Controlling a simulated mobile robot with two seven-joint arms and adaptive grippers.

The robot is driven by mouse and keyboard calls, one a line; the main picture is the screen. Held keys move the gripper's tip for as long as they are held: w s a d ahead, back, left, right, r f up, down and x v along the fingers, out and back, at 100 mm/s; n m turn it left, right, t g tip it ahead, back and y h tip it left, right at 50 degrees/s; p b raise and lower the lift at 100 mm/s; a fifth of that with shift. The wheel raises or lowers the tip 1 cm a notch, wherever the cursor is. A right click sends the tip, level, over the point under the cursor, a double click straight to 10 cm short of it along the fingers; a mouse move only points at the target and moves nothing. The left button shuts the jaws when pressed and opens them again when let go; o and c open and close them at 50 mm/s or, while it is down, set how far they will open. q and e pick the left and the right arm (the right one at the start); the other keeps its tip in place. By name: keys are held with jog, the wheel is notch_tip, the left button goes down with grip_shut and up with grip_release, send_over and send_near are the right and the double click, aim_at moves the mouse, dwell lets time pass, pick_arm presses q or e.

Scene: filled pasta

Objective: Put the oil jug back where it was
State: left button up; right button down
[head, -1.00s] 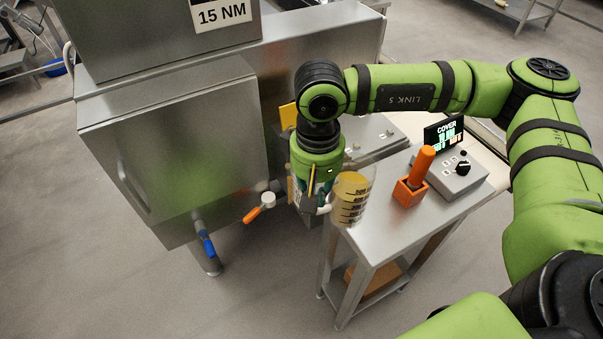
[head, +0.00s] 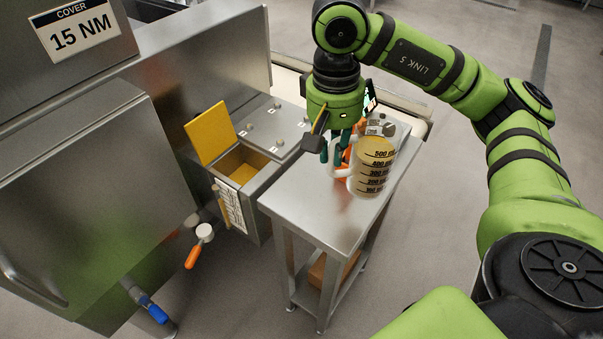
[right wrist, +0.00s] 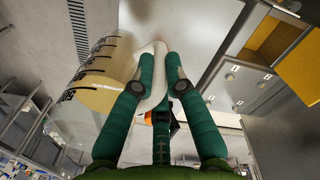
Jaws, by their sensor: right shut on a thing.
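The oil jug (head: 374,168) is a clear measuring jug with black marks and yellow oil in it. In the head view it is over the far part of the steel side table (head: 305,205). My right gripper (head: 336,158) is shut on its white handle, to the left of the jug body. In the right wrist view the green fingers (right wrist: 160,85) close around the white handle (right wrist: 152,80), and the jug body (right wrist: 95,85) shows to the left. Whether the jug's base touches the table cannot be told. My left gripper is not in view.
A steel bin with a raised yellow lid (head: 208,132) stands open left of the table. An orange-handled valve (head: 198,246) and a blue-handled valve (head: 152,308) stick out from the steel machine. Orange holder and control box are partly hidden behind the jug. The table's near part is bare.

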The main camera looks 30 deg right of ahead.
pick_arm(q)
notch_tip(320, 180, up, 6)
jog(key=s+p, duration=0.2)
jog(key=p, duration=0.3)
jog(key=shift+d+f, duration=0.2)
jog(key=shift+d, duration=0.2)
pick_arm(e)
jog(key=w+a+f, duration=0.7)
jog(key=f, duration=0.3)
jog(key=shift+a, duration=0.4)
jog(key=shift+f, duration=0.25)
jog(key=c, duration=1.3)
grip_release()
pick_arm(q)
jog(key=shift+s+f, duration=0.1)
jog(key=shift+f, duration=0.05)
pick_arm(e)
jog(key=shift+o, duration=0.2)
